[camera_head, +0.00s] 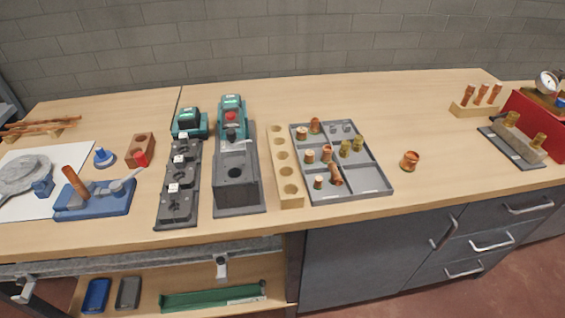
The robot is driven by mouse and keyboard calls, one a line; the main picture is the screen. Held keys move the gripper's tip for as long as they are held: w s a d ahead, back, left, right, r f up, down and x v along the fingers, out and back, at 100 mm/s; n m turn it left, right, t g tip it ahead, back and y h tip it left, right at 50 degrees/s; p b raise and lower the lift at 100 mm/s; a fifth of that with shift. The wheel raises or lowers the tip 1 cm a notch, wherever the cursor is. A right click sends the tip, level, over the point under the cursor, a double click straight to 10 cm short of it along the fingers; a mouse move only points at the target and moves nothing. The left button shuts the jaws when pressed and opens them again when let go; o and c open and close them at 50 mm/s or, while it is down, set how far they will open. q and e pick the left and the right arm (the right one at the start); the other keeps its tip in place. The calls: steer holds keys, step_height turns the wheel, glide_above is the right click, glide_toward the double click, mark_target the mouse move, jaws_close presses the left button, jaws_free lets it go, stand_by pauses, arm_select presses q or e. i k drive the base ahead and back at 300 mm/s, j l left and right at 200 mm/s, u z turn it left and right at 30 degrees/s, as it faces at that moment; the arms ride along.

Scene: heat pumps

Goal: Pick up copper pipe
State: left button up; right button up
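Several long copper pipes (45,122) lie at the far left end of the workbench, on small wooden supports. A short copper-coloured tube (75,183) stands tilted at a blue fixture (100,203) on the left. A grey compartment tray (372,180) right of centre holds several copper and brass fittings. One copper fitting (409,160) sits alone on the bench to the right of the tray. Several copper pieces (468,95) stand in a wooden block at the back right. Which of these is the task's copper pipe I cannot tell. Neither of my grippers is in view.
Grey machine blocks (238,180) with green-topped units stand left of centre. A wooden strip with holes (284,165) lies beside the tray. A red box (532,122) with a gauge is at the right edge. The bench around the lone fitting is clear.

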mark_target(67, 171)
steer(key=u, duration=1.5)
